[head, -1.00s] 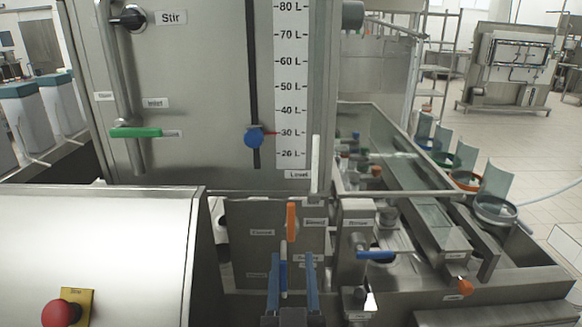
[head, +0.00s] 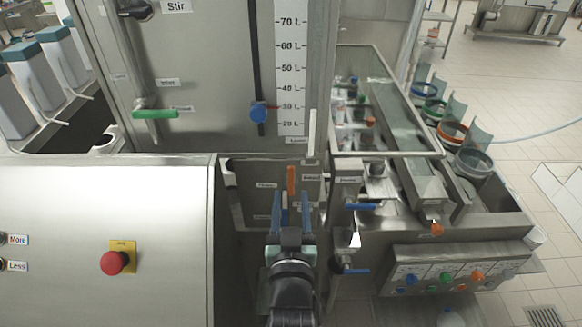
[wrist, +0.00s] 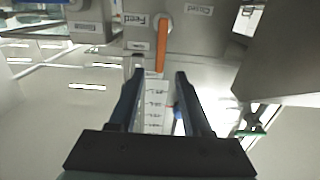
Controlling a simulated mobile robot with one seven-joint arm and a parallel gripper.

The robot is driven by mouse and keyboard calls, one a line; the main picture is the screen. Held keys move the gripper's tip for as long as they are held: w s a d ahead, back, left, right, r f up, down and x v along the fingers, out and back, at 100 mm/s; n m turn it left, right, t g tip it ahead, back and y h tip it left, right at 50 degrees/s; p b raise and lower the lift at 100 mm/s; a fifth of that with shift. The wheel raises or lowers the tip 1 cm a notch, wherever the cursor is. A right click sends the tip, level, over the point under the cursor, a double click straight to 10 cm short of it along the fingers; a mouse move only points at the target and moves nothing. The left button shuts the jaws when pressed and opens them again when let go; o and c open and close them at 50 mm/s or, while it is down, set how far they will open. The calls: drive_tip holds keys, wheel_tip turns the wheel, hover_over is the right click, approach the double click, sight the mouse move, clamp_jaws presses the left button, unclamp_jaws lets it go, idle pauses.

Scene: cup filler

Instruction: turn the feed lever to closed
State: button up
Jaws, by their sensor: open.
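The feed lever (head: 291,180) is a slim orange handle on the steel panel below the tank. It stands upright in the head view. In the wrist view, which is upside down, the lever (wrist: 161,45) hangs between a "Feed" label and a "Closed" label. My gripper (head: 291,203) is open just below the lever in the head view. In the wrist view the gripper (wrist: 159,74) has its fingertips on either side of the lever's free end, with nothing held. I cannot tell whether the fingers reach its depth.
A blue-handled valve (head: 360,206) sticks out right of the panel. A steel housing with a red stop button (head: 114,263) stands at left. The tank's green lever (head: 155,114) and blue level knob (head: 258,112) are above. A button box (head: 455,270) is at right.

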sight(291, 176)
drive_tip(key=w+p, duration=0.1)
drive_tip(key=w, duration=0.7)
clamp_jaws()
idle(1.4)
